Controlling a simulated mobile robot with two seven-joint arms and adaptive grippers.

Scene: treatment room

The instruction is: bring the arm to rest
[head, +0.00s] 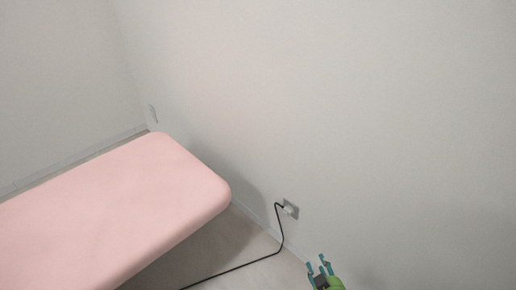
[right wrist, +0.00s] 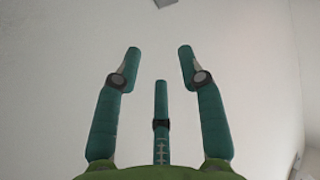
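My right gripper (head: 318,264) shows at the bottom of the head view, right of centre, with teal fingers and a green body. In the right wrist view its fingers (right wrist: 158,62) stand apart with nothing between them, so it is open and empty. My left gripper is in neither view.
A pink padded treatment table (head: 110,215) fills the lower left of the head view. A wall outlet (head: 291,208) with a plug in it sits low on the wall. A black cable (head: 245,265) runs from it along the floor. The wall above is bare.

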